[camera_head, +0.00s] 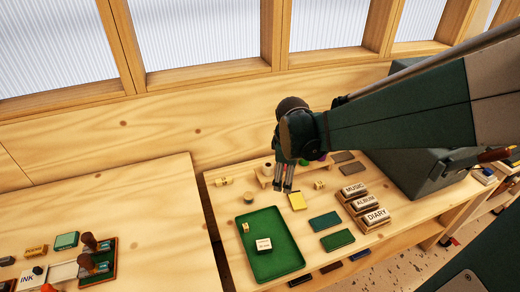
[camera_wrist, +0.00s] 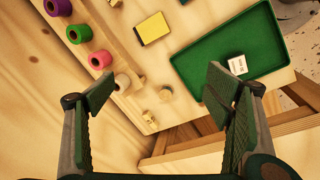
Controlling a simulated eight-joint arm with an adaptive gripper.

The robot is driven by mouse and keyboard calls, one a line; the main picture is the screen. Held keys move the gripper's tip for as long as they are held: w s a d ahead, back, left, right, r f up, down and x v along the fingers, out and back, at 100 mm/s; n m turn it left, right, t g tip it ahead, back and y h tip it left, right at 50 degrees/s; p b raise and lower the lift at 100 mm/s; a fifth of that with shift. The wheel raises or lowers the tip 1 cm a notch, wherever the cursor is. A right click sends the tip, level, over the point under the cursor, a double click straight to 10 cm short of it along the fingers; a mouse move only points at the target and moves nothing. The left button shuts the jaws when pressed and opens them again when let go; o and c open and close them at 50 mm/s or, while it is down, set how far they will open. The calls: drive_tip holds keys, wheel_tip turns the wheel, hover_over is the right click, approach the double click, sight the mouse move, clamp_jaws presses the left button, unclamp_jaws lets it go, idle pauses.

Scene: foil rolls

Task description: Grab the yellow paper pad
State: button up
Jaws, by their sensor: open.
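The yellow paper pad (camera_head: 297,201) lies flat on the wooden table, just beyond the upper right corner of the green tray (camera_head: 264,275). In the wrist view the pad (camera_wrist: 154,27) shows near the top, left of the green tray (camera_wrist: 188,70), with a dark strip along one edge. My gripper (camera_head: 283,188) is above the table, a little left of the pad in the head view. In the wrist view its fingers (camera_wrist: 162,85) are spread wide with nothing between them, and the pad lies beyond them.
A rack with purple, green and pink rolls (camera_wrist: 79,34) stands near the pad. Small wooden pieces (camera_wrist: 150,117) lie on the table. The tray holds a white-labelled block (camera_head: 264,244). Dark green pads (camera_head: 324,222) and blocks marked MUSIC, ALBUM and DIARY (camera_head: 376,217) lie to the right.

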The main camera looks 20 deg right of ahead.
sight(297, 200)
drive_tip(key=w+d+f+n+g, duration=0.1)
drive_tip(key=d+f+n, duration=0.1)
drive_tip(key=f, duration=0.3)
drive_tip(key=w+d+f+n+b, duration=0.1)
drive_tip(key=w+d+f, duration=0.1)
drive_tip(key=f, duration=0.3)
drive_tip(key=w+d+f+n+g+b, duration=0.1)
drive_tip(key=w+d+f+n, duration=0.1)
drive_tip(key=f, duration=0.4)
drive_tip(key=shift+d+n+g, duration=0.3)
drive_tip(key=shift+d, duration=0.6)
drive_tip(key=shift+d+f, duration=0.1)
drive_tip(key=shift+f, duration=0.1)
drive_tip(key=shift+d+f+b, duration=0.15)
drive_tip(key=shift+f+b, duration=0.2)
drive_tip(key=shift+f, duration=0.95)
drive_tip(key=shift+d+f+b, duration=0.15)
drive_tip(key=shift+f+b, duration=0.25)
drive_tip(key=shift+f, duration=0.9)
drive_tip(key=shift+d+f+b, duration=0.15)
drive_tip(key=shift+f+b, duration=0.25)
drive_tip(key=shift+f, duration=0.85)
drive_tip(key=shift+c, duration=0.3)
drive_tip(key=c, duration=0.9)
